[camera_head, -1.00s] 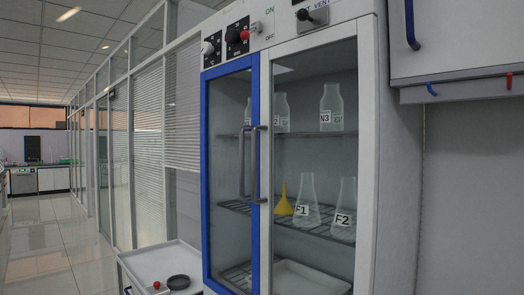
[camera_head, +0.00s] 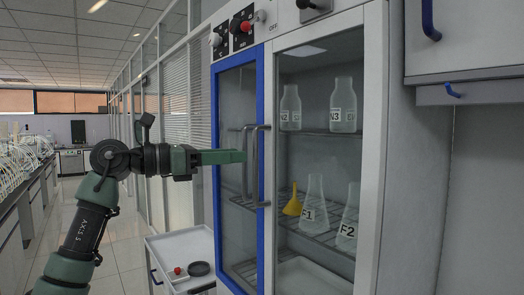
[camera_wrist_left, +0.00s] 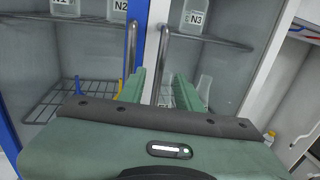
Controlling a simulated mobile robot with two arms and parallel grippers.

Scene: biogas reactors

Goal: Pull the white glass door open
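The white glass door (camera_head: 269,100) is the right-hand door of the cabinet and looks closed. Its grey vertical bar handle (camera_head: 254,180) is beside the blue door's matching handle (camera_head: 244,178). My left gripper (camera_head: 242,157) reaches in from the left, with its green fingers at the handles. In the left wrist view its two fingers (camera_wrist_left: 160,92) are apart, and the white door's handle (camera_wrist_left: 162,55) appears between them. The blue door's handle (camera_wrist_left: 130,45) is left of the left finger. I cannot tell whether the fingers touch either handle. My right gripper is out of view.
The closed blue-framed door (camera_head: 217,170) is left of the white one. Labelled bottles, flasks and a yellow funnel (camera_head: 292,204) stand on wire shelves behind the glass. A white cart (camera_head: 178,243) stands low at the left. A wall cupboard (camera_head: 465,40) hangs at the right.

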